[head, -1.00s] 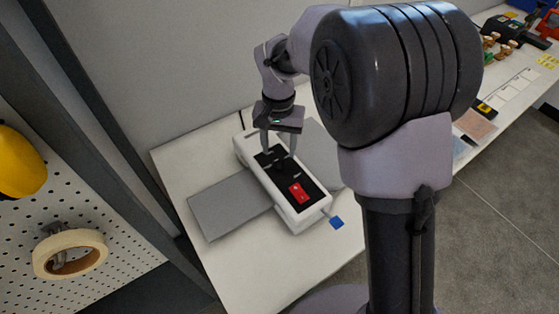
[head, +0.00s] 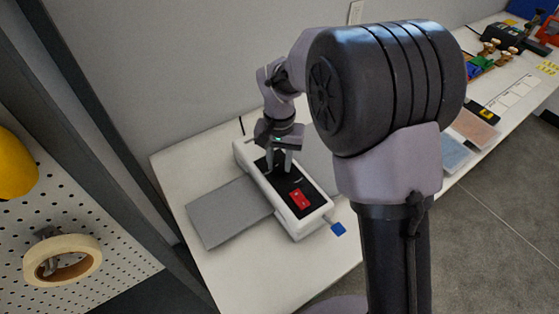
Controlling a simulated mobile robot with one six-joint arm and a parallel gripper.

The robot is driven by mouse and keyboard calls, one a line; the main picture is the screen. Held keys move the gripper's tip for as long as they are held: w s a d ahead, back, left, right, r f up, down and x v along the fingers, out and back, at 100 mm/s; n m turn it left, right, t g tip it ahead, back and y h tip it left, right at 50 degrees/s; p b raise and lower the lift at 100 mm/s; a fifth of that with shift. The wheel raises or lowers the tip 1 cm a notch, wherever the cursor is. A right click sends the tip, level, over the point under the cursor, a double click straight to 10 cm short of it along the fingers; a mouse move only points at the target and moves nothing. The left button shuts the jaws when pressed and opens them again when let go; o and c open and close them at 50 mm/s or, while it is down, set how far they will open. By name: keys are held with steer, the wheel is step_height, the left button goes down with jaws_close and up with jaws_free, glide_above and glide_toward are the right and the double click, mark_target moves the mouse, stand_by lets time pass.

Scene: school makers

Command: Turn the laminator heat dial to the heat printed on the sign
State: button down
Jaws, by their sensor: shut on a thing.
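The laminator (head: 318,222) is a white box with a black top panel on the white table. A red switch (head: 299,199) sits on the panel's near half. My gripper (head: 280,168) points down over the far half of the panel, with its fingers closed on the heat dial there. The dial is small and dark and mostly hidden by the fingers, so its pointer and scale cannot be read. The sign with the printed heat cannot be made out in this view.
A grey flat tray (head: 228,211) sticks out left of the laminator. A blue tag (head: 338,229) lies at its right corner. A pegboard with a tape roll (head: 62,260) stands at left. Pads, cards and tools lie on the bench at right.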

steer(key=shift+m, duration=0.3)
steer(key=m, duration=0.3)
steer(key=shift+m, duration=0.4)
steer(key=m, duration=0.4)
steer(key=shift+m, duration=0.3)
steer(key=m, duration=0.4)
steer(key=shift+b, duration=0.35)
steer(key=m, duration=0.4)
steer(key=shift+b, duration=0.4)
steer(key=shift+m, duration=0.5)
steer(key=c, duration=1.1)
jaws_free()
steer(key=shift+o, duration=0.2)
